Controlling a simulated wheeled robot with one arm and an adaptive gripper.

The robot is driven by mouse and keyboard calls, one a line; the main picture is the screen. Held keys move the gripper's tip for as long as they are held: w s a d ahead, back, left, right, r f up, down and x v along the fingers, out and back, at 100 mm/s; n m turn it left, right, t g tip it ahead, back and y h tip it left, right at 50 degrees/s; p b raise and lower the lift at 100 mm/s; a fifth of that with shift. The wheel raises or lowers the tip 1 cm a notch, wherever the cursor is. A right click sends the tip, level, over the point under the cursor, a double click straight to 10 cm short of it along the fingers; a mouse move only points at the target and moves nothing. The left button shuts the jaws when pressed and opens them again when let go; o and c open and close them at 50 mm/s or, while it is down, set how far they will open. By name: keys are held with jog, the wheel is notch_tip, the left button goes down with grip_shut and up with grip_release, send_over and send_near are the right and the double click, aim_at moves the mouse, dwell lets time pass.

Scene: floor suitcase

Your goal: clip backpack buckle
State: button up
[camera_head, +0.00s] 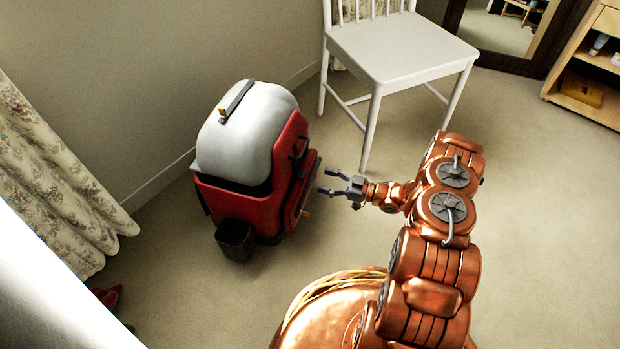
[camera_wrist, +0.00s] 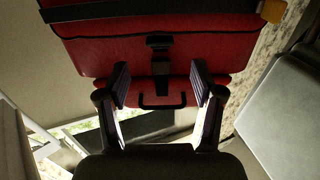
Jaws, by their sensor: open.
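The backpack (camera_head: 250,165) stands upright on the carpet, red with a pale grey-white top. My gripper (camera_head: 328,184) is open and empty, just to the right of the backpack's red side. In the wrist view the red backpack (camera_wrist: 115,60) fills the upper part. A black buckle (camera_wrist: 160,43) on a dark vertical strap lies at its middle, beyond and between my open fingers (camera_wrist: 161,85). A dark handle loop (camera_wrist: 162,101) shows below the strap. I cannot tell whether the buckle's halves are joined.
A white chair (camera_head: 395,50) stands behind and right of the backpack. A dark bin-like pocket or cup (camera_head: 235,240) is at the backpack's front. A floral curtain (camera_head: 50,180) hangs at the left. A wooden shelf (camera_head: 590,95) is at far right. Carpet at right is clear.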

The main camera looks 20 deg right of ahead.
aim_at(305, 175)
jog(key=shift+b+x, duration=1.15)
jog(key=shift+x, duration=1.85)
grip_shut()
